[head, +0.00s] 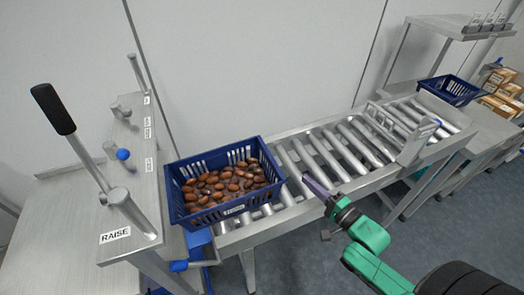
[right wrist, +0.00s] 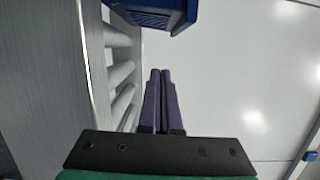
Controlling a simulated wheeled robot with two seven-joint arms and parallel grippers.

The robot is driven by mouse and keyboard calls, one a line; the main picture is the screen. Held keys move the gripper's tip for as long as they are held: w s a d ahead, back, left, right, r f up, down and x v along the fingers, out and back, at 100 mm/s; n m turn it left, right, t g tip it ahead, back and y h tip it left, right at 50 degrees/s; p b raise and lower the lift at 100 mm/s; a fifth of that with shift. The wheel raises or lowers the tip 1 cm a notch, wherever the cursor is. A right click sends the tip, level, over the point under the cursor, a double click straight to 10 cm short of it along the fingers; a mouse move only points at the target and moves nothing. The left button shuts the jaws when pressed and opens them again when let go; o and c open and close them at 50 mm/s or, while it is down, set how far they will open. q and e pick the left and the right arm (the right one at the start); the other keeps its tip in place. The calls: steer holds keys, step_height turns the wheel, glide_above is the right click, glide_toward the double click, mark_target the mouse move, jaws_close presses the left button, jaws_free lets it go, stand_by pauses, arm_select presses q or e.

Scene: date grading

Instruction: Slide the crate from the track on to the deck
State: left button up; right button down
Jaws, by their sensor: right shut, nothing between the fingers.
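A blue slatted crate (head: 180,207) full of brown dates stands upright at the left end of the roller track (head: 232,240). Its left side is close to the metal panel with the levers. I cannot tell how much of its base rests on the rollers or on a deck, because the crate hides what is under it. My right gripper (head: 307,178) is shut and empty, over the rollers to the right of the crate and apart from it. In the right wrist view its purple fingers (right wrist: 160,72) are together, with a blue crate (right wrist: 150,18) beyond them.
A black-handled lever (head: 75,140) rises from the panel marked RAISE (head: 115,235). A metal gate frame (head: 410,140) stands across the track on the right. A second blue crate (head: 450,88) and cardboard boxes (head: 503,90) are at the far right. The rollers between crate and gate are bare.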

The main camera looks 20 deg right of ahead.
mark_target(277, 166)
steer(key=x, duration=0.3)
steer(key=a+p+x, duration=0.1)
steer(key=x, duration=0.3)
steer(key=a+x, duration=0.1)
steer(key=x, duration=0.2)
steer(key=shift+s+a+r, duration=0.1)
steer(key=shift+a+r, duration=0.1)
steer(key=shift+a, duration=0.05)
steer(key=shift+s+a, duration=0.15)
steer(key=shift+a, duration=0.4)
arm_select(q)
steer(key=shift+s+d+r, duration=0.15)
steer(key=shift+s+r, duration=0.35)
steer(key=shift+r, duration=0.3)
arm_select(e)
steer(key=shift+f, duration=0.1)
arm_select(q)
steer(key=shift+r+p, duration=0.1)
steer(key=shift+p, duration=0.2)
